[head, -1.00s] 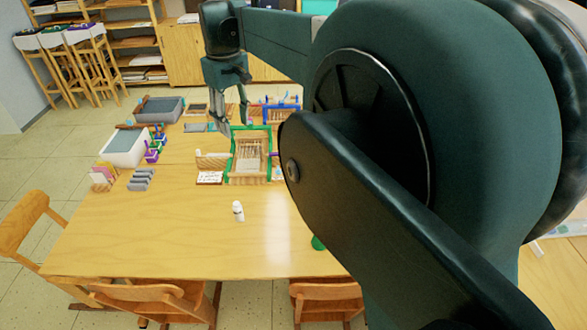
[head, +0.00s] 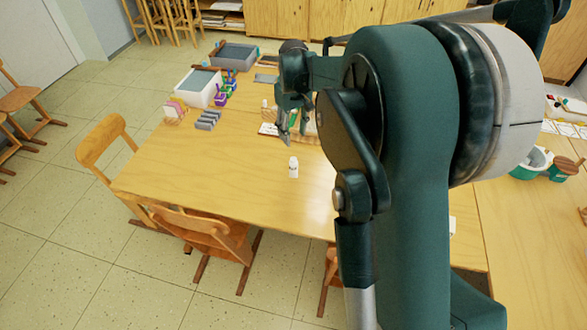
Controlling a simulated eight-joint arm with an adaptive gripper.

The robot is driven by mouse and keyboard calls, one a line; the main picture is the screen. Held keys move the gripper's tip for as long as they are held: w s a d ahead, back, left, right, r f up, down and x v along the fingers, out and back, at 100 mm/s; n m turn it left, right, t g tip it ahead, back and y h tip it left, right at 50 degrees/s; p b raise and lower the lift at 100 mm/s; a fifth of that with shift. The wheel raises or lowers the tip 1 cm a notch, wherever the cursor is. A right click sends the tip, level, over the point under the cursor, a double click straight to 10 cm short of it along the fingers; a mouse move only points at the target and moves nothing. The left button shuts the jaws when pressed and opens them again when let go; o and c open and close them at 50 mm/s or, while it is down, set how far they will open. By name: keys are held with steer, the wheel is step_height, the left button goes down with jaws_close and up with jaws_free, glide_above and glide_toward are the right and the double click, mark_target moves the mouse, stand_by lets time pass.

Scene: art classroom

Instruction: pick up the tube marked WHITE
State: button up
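A small white tube (head: 293,167) stands upright on the wooden table (head: 230,165), near its front edge. Any marking on it is too small to read. My gripper (head: 293,131) points down beyond the tube in this view, over the table's middle, and is apart from it. Its two fingers look spread, with nothing visible between them.
Grey blocks (head: 208,119), a white tub (head: 198,88) and a grey tub (head: 233,57) stand on the left part of the table. Wooden chairs (head: 215,237) line the front. The table around the tube is clear.

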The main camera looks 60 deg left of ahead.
mark_target(294, 159)
step_height(294, 159, down, 13)
steer(key=shift+r, duration=0.1)
steer(key=shift+f, duration=1.3)
steer(key=shift+f, duration=2.6)
steer(key=c, duration=1.1)
